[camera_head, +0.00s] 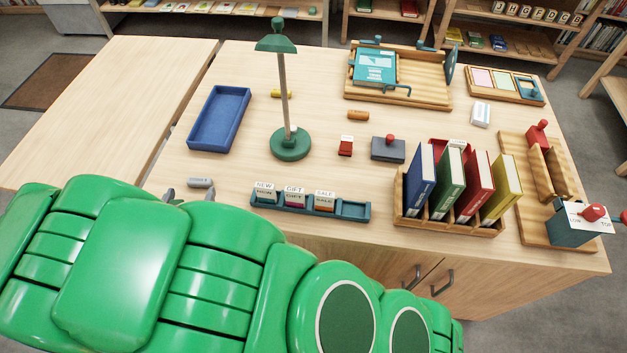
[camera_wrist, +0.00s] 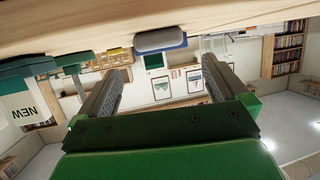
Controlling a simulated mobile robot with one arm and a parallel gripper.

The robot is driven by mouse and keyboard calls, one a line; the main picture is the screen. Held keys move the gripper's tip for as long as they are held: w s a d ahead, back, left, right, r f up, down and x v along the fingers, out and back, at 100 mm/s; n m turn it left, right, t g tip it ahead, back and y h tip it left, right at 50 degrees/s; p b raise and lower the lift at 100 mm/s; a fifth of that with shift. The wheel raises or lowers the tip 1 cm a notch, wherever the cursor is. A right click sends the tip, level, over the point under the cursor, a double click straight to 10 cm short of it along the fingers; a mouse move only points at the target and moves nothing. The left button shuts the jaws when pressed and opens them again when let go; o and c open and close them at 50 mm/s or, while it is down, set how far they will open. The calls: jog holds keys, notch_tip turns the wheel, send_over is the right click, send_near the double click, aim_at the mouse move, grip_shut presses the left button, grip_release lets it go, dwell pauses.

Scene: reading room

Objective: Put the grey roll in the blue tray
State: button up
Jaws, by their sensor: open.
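The grey roll (camera_head: 199,182) is a small cylinder lying on its side on the table, near the front edge. The blue tray (camera_head: 219,118) is a shallow, empty rectangle behind it, at the left of the table. My gripper (camera_head: 190,194) is at the table's front edge, its fingers apart and just in front of the roll. In the wrist view my gripper (camera_wrist: 163,82) is open and empty. The roll (camera_wrist: 160,40) shows beyond the fingertips, roughly centred between them, with a blue edge showing along it.
A green lamp (camera_head: 290,143) stands right of the tray. A teal card holder (camera_head: 350,210) with labelled cards sits right of my gripper; its NEW card (camera_wrist: 25,106) shows in the wrist view. A book rack (camera_head: 410,214) stands further right. Bare table lies between roll and tray.

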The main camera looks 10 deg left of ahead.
jog(key=w+g, duration=0.1)
jog(key=w+r+g, duration=0.1)
jog(key=w, duration=0.1)
jog(key=w+r+m+g, duration=0.1)
jog(key=w, duration=0.1)
jog(key=shift+w+d+r+y, duration=0.15)
jog(key=shift+w+d+y, duration=0.15)
jog(key=shift+d, duration=0.1)
jog(key=w+d+r+g+y, duration=0.1)
jog(key=w+d+r+g, duration=0.4)
jog(key=d+r, duration=0.45)
jog(key=s+d+r+g, duration=0.2)
jog(key=d+r, duration=0.1)
jog(key=d, duration=0.5)
jog(key=s+d+r+g, duration=0.1)
jog(key=d+r, duration=0.2)
jog(key=d, duration=0.4)
jog(key=s+d+r+g+h, duration=0.2)
jog(key=s+d+r, duration=0.1)
jog(key=s+d, duration=0.7)
jog(key=s+d+r+m+g+h, duration=0.1)
jog(key=s+d+r+g+h, duration=0.1)
jog(key=s+d, duration=0.7)
jog(key=d+r, duration=0.1)
jog(key=d, duration=0.7)
jog(key=shift+s+g, duration=0.3)
jog(key=shift+s, duration=0.1)
jog(key=shift+a, duration=0.1)
